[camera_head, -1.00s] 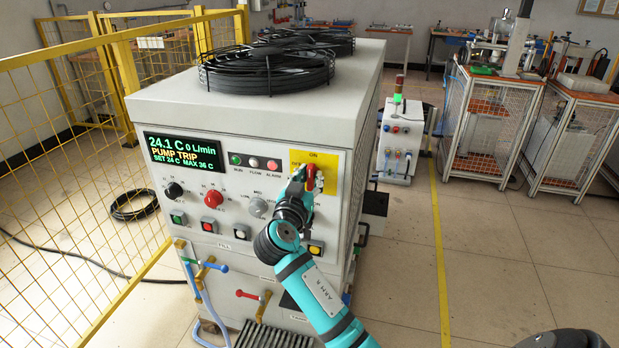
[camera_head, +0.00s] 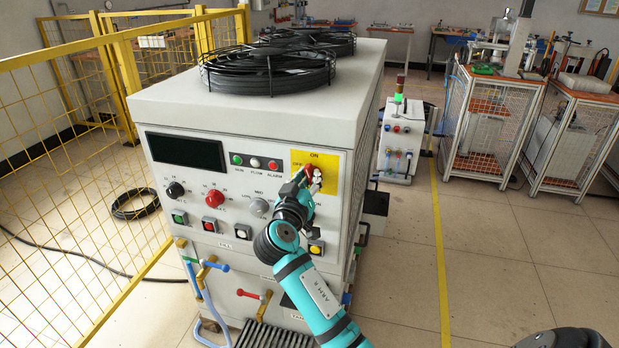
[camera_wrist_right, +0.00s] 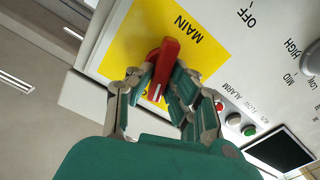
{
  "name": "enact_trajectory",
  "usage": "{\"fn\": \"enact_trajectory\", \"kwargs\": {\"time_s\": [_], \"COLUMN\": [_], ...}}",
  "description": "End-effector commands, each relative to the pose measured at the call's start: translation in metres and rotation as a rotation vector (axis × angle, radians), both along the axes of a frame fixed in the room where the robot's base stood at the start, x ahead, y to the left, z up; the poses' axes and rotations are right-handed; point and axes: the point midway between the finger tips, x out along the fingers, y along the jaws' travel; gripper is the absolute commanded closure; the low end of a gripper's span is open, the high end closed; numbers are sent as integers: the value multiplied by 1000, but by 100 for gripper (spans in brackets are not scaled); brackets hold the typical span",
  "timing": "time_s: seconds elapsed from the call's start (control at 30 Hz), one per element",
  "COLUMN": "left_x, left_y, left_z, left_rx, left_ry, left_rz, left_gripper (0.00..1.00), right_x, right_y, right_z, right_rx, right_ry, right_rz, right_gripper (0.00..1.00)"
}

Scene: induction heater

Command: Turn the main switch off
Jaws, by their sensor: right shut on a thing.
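The main switch is a red handle (camera_head: 308,171) on a yellow plate (camera_head: 327,161) at the upper right of the grey cabinet's front panel. In the head view the handle is tilted toward the OFF label on the left and is partly hidden by my gripper. The right wrist view shows the red handle (camera_wrist_right: 164,66) between my fingers, on the yellow plate (camera_wrist_right: 125,40). My right gripper (camera_wrist_right: 160,88) is shut on the handle; it also shows in the head view (camera_head: 305,183). The display (camera_head: 186,151) is dark. My left gripper is not in view.
Several knobs and buttons, such as a red knob (camera_head: 214,198) and a grey knob (camera_head: 258,207), sit left of the switch. A yellow mesh fence (camera_head: 85,190) stands at the left.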

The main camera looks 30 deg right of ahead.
Motion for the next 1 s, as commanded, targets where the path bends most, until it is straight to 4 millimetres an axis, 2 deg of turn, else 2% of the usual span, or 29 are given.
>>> {"fn": "enact_trajectory", "kwargs": {"time_s": [0.5,1.0], "left_x": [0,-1], "left_y": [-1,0], "left_z": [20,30], "left_rx": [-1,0], "left_ry": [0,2], "left_rz": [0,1], "left_gripper": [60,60], "right_x": [2,3], "right_y": [0,1], "right_z": [3,2], "right_rx": [-303,-443], "right_ry": [346,506], "right_rz": [-1,-3], "right_gripper": [100,100]}}
